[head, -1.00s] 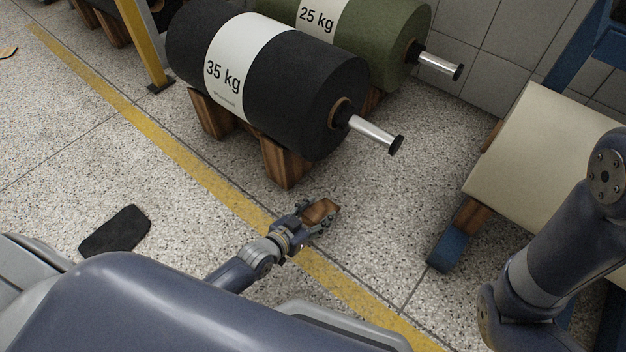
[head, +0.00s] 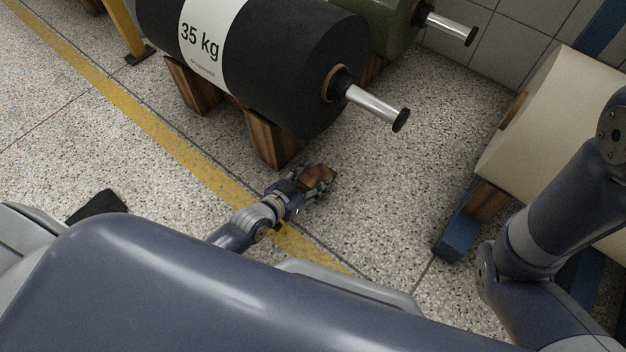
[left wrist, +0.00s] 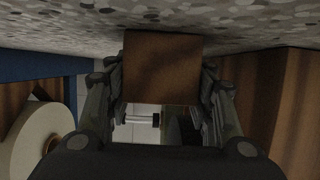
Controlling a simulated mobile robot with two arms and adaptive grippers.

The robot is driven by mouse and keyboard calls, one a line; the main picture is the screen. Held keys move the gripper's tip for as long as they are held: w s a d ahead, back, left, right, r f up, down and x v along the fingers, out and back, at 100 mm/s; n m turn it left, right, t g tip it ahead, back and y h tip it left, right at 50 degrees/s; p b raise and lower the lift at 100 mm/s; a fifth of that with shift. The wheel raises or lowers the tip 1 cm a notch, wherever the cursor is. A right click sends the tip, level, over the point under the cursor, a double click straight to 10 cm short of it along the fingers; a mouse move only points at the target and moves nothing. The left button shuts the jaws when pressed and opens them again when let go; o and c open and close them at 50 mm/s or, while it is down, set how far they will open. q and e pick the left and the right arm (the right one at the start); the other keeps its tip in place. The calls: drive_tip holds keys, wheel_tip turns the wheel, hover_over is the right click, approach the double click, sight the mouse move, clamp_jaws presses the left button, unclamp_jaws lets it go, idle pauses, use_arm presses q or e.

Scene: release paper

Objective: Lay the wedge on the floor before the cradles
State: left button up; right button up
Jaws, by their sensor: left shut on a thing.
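The wedge (head: 318,178) is a small brown wooden block. My left gripper (head: 308,186) is shut on it, low over the speckled floor, just right of a cradle's wooden foot. In the left wrist view the wedge (left wrist: 162,68) sits between the two fingers of my left gripper (left wrist: 162,85). Whether it touches the floor I cannot tell. The wooden cradle (head: 272,142) bears the black 35 kg roll (head: 285,60). My right gripper is out of view; only part of my right arm shows at the right.
A green roll (head: 393,30) lies behind the black one. Their metal shaft ends stick out to the right. A cream roll (head: 555,130) rests on a wood and blue support (head: 458,235) at the right. A yellow floor line (head: 150,125) runs past the cradles. A dark mat (head: 98,205) lies left.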

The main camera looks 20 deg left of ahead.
use_arm(q)
drive_tip(key=shift+r, duration=0.15)
drive_tip(key=shift+f, duration=0.2)
drive_tip(key=o, duration=1.1)
